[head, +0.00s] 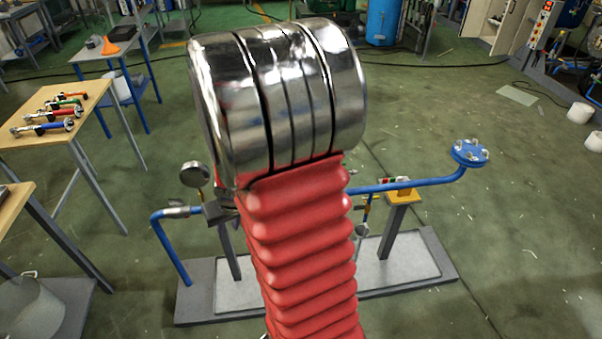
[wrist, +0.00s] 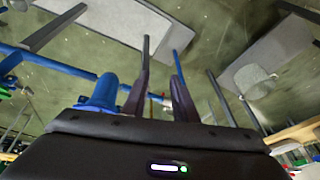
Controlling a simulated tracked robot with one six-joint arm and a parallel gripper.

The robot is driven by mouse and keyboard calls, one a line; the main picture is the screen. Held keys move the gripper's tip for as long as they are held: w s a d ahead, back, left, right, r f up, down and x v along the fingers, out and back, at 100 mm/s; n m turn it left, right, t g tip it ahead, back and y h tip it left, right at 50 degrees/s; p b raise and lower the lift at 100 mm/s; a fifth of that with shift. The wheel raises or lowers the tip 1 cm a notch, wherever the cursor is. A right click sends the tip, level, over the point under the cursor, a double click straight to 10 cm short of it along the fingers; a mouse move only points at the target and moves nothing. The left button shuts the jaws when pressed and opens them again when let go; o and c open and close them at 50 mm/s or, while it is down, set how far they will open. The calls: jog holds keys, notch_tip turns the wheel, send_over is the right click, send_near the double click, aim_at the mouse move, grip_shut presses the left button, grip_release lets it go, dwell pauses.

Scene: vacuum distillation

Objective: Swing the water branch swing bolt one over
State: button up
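The water branch is a blue pipe (head: 420,182) running right to a blue round flange (head: 470,151) with several pale metal bolts (head: 484,144) around its rim. I cannot tell which of these is swing bolt one. A blue pipe part (wrist: 100,93) shows just left of the fingers. Whether it touches them is unclear, and no bolt is distinguishable there.
A pressure gauge (head: 195,174) and a blue elbow pipe (head: 172,245) stand left of my arm. The rig sits on a grey base (head: 205,305). A table (head: 85,100) with several hand tools is at left. Floor right of the flange is mostly clear.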

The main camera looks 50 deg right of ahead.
jog(key=s+a+r+n, duration=0.2)
jog(key=s+a+r, duration=0.5)
jog(key=a+r, duration=0.2)
jog(key=s+a+r+n+t, duration=0.1)
jog(key=s+a+r+n, duration=0.1)
jog(key=s+a+r, duration=0.4)
jog(key=a+r, duration=0.4)
jog(key=r, duration=0.3)
jog(key=shift+s+a+r+n+y, duration=0.15)
jog(key=shift+s+n+y, duration=0.15)
jog(key=shift+s+n, duration=0.1)
